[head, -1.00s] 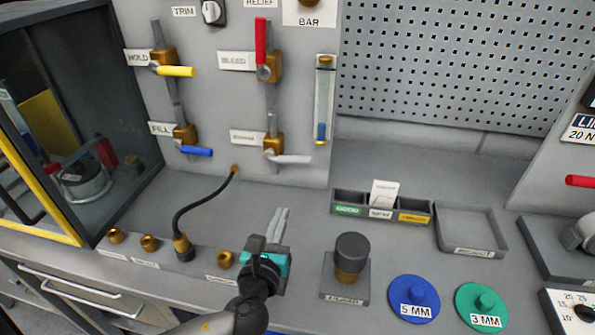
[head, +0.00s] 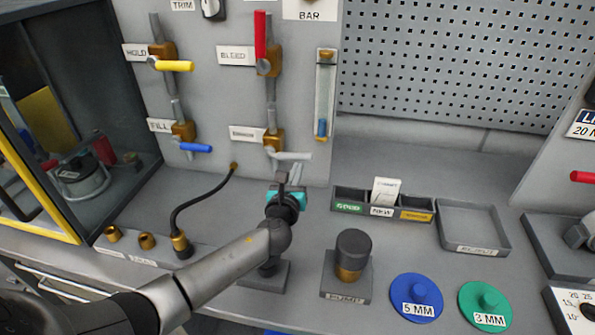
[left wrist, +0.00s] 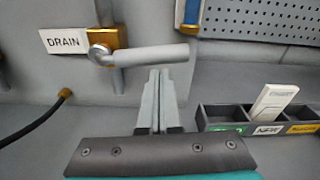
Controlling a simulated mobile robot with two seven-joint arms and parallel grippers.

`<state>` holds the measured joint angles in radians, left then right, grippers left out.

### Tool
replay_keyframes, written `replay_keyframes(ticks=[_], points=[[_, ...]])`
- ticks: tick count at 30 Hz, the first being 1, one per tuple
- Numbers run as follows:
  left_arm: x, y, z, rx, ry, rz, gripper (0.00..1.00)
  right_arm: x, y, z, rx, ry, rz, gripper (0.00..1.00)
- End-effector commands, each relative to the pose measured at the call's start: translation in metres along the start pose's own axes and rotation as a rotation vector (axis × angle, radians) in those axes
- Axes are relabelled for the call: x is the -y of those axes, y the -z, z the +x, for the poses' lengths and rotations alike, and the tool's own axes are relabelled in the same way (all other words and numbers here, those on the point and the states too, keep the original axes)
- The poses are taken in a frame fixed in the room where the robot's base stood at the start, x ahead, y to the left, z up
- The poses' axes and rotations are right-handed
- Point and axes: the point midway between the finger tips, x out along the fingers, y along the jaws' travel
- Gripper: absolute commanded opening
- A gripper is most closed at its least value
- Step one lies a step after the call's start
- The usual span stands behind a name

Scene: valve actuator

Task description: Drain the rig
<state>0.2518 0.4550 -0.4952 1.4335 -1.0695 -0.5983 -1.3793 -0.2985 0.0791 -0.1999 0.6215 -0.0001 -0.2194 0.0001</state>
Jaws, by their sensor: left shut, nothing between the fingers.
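The drain valve (head: 273,141) is a brass body on the grey panel with a light grey lever handle (head: 294,156) pointing right, level. Its DRAIN label (left wrist: 63,41) reads clearly in the left wrist view. My left gripper (head: 290,172) is shut and empty. Its fingertips (left wrist: 160,72) are just below the grey lever (left wrist: 150,55) in the left wrist view; I cannot tell whether they touch it. My right gripper is not in view.
The bleed valve (head: 267,64) has a red lever pointing up. The hold valve's yellow lever (head: 175,66) and the fill valve's blue lever (head: 196,147) point right. A sight tube (head: 324,95) stands right of the valves. A black hose (head: 183,216) and a small-parts tray (head: 384,206) flank the gripper.

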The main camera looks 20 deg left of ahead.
Motion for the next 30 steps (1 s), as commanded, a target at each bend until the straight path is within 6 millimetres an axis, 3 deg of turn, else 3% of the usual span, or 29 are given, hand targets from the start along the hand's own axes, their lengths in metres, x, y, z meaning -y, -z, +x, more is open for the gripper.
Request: replay_keyframes(ticks=[6, 30], points=[[0.0003, -0.0001, 0.0080, -0.001, 0.001, -0.001, 0.00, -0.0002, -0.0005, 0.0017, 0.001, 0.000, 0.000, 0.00], [0.0014, -0.0065, 0.0074, 0.000, 0.005, -0.076, 0.00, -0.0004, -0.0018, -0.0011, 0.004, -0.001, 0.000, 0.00]])
